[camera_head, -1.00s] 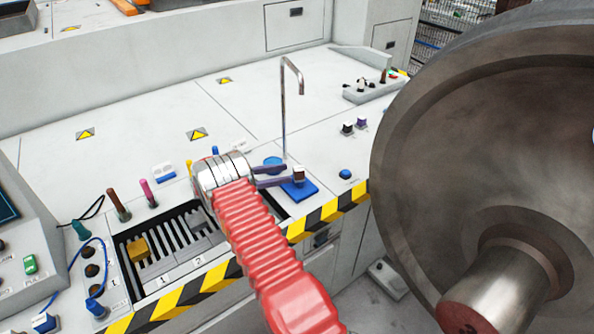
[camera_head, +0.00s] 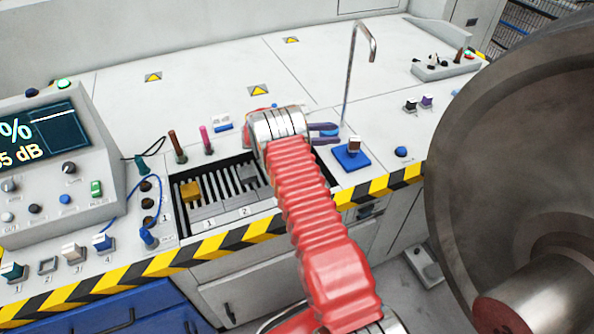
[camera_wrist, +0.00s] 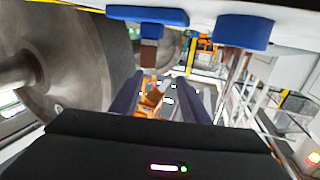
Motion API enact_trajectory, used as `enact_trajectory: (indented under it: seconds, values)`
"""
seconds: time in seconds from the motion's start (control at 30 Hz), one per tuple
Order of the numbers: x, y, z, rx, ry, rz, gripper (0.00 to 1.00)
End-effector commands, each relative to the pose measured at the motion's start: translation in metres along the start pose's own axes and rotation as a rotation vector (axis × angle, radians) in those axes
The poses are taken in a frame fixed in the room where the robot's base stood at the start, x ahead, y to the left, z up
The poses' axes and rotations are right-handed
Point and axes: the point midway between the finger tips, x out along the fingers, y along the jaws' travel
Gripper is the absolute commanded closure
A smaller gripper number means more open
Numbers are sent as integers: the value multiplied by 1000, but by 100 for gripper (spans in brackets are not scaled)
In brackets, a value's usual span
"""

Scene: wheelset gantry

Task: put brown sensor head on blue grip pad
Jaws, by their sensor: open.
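The brown sensor head (camera_head: 354,144) stands upright on the blue grip pad (camera_head: 344,163), a square blue plate on the bench top. In the wrist view, where the scene is upside down, the brown sensor head (camera_wrist: 149,52) touches the blue pad (camera_wrist: 140,16). My gripper (camera_head: 337,133) is open, with its dark purple fingers just left of the sensor head and apart from it. The fingers also show in the wrist view (camera_wrist: 158,93), with nothing held between them.
A slotted tray (camera_head: 215,192) with a yellow block lies left of my arm. A thin bent metal pipe (camera_head: 349,80) rises behind the pad. A blue knob (camera_head: 401,151) is right of it. A large metal wheel (camera_head: 520,170) fills the right side.

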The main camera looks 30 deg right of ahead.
Motion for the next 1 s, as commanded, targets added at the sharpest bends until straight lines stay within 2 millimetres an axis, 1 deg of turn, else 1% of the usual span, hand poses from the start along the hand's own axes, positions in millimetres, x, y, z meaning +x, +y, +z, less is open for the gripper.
enact_trajectory:
  seconds: [0.03,0.17,0.2,0.27,0.4,0.53,0.63,0.77,0.8,0.87,1.0]
  values:
    - [-2,-10,-12,22,-13,-40,58]
    - [-11,-40,-44,85,-56,-178,58]
    - [-15,-50,-55,105,-71,-226,58]
    - [-22,-64,-72,133,-94,-298,58]
    - [-42,-92,-111,186,-147,-464,58]
    - [-65,-112,-148,223,-195,-616,58]
    - [-85,-122,-175,243,-233,-731,58]
    - [-114,-129,-210,257,-281,-879,58]
    - [-123,-130,-220,258,-295,-924,58]
    - [-137,-130,-235,258,-318,-990,58]
    - [-170,-122,-266,244,-368,-1141,58]
